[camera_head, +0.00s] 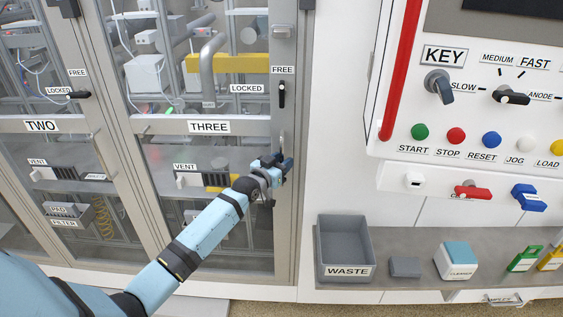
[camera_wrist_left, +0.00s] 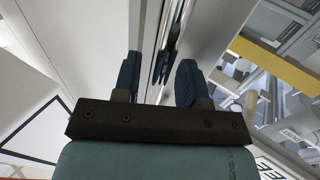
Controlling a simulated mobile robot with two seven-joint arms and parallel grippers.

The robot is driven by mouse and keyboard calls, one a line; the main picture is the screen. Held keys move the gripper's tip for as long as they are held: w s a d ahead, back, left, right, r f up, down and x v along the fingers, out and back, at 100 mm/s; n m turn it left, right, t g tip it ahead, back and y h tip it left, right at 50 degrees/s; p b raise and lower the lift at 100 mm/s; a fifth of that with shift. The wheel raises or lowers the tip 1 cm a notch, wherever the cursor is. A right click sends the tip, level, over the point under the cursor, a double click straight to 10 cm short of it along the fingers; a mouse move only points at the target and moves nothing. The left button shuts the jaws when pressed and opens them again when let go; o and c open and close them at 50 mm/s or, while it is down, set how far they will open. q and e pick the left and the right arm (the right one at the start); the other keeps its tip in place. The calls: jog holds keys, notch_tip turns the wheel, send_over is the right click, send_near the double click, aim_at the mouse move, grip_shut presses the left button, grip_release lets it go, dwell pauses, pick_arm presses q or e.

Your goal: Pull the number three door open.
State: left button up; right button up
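The number three door (camera_head: 208,127) is a grey-framed glass door, and it looks shut. Its black lock lever (camera_head: 282,95) stands upright, below the FREE label. A slim vertical metal handle (camera_head: 283,143) is on the door's right frame, its lower part hidden by my gripper. My left gripper (camera_head: 277,165) is at this handle. In the left wrist view its two dark blue fingers (camera_wrist_left: 160,80) are apart, and the metal handle (camera_wrist_left: 176,35) shows between them, nearer the right finger. Contact is not clear. My right gripper is not in view.
The number two door (camera_head: 41,126) is at the left, its lever (camera_head: 79,94) lying level toward LOCKED. A control panel (camera_head: 470,150) with a red edge bar is at the right. Below it a grey waste bin (camera_head: 343,270) and small items stand on a shelf.

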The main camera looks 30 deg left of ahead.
pick_arm(q)
jog(key=c, duration=0.6)
grip_shut()
jog(key=shift+s, duration=0.15)
